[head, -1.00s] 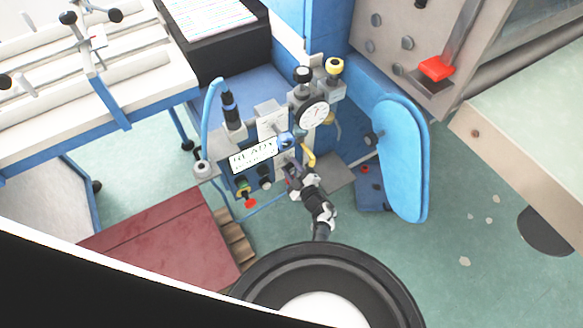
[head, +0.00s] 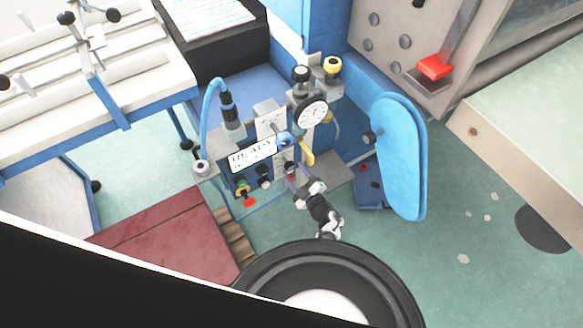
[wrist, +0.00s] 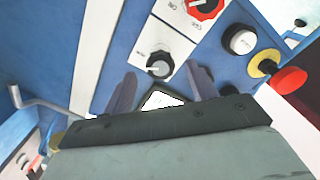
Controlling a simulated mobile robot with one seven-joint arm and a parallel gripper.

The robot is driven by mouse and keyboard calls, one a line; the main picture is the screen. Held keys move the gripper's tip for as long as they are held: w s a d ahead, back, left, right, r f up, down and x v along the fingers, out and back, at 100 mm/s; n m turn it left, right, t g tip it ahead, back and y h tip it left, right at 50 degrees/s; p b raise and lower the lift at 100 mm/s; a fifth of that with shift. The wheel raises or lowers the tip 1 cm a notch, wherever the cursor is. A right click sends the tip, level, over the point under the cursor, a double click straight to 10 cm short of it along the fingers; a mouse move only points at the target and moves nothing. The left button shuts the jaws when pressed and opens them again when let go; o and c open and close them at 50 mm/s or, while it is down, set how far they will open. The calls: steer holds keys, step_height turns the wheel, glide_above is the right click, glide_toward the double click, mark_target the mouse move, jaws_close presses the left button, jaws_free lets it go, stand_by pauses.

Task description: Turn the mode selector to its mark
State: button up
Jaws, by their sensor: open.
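In the wrist view, a black knob (wrist: 159,64) sits on a white marked plate (wrist: 150,36) on the blue panel. It appears to be the mode selector, but its label and mark are too small to read. My gripper (wrist: 163,73) is open, with its two dark fingers apart on either side of the knob in the picture. No contact with the knob shows, and the depth gap is hard to judge. In the head view my gripper (head: 293,184) is just in front of the machine's control panel, and the knob there is too small to make out clearly.
A white button (wrist: 241,41) and a red button (wrist: 289,80) with a yellow collar (wrist: 263,62) are to the right.

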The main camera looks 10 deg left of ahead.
steer(key=v, duration=0.9)
steer(key=shift+s+d, duration=0.2)
